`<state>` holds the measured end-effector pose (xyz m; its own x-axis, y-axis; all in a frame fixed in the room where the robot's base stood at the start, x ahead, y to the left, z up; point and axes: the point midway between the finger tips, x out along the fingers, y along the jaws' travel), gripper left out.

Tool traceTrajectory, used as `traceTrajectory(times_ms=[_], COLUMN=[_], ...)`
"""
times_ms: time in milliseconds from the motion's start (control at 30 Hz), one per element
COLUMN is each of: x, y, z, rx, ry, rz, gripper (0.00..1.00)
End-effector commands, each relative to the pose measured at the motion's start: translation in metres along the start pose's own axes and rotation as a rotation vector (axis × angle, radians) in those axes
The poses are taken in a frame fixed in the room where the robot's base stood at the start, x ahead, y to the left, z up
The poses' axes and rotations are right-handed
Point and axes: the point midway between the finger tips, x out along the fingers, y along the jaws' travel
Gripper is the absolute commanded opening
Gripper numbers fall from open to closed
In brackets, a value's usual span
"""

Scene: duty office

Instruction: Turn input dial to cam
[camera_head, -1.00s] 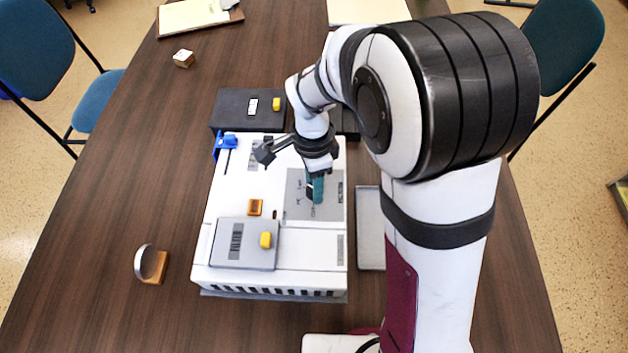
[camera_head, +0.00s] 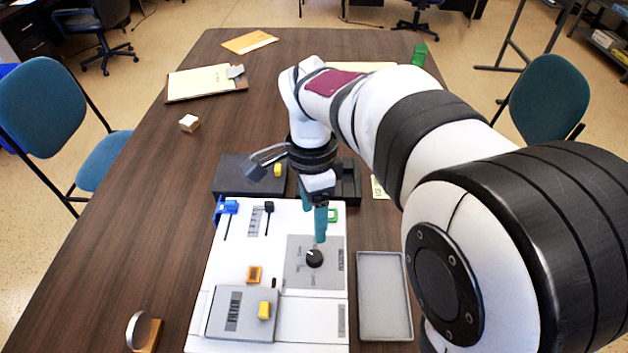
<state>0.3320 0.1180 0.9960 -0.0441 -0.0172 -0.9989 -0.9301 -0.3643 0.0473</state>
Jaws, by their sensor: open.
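The input dial (camera_head: 314,258) is a round black knob with a pale pointer mark on a grey labelled plate (camera_head: 296,277). The plate is on the right part of a white device (camera_head: 270,208). Small labels stand around the dial, too small to read for certain. The pointer seems to aim up and slightly left. My gripper (camera_head: 319,236) has teal fingers and points down just above and behind the dial. It is open and holds nothing. I cannot tell whether a fingertip touches the dial.
Blue and black sliders (camera_head: 268,208), an orange switch (camera_head: 255,274) and a grey FILTER lid (camera_head: 240,313) with a yellow knob are on the device. A grey tray (camera_head: 384,296) lies at right. A dark box (camera_head: 240,172) stands behind. Table at left is mostly clear.

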Motion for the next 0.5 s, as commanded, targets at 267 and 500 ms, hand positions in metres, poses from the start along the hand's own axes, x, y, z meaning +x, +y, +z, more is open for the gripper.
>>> traceTrajectory(times_ms=[267,500], x=[-0.042,-0.043], y=[0.000,0.000], z=[0.000,0.000], rx=[0.001,0.001], ry=[0.000,0.000], rz=[0.000,0.001], gripper=[0.71,0.71])
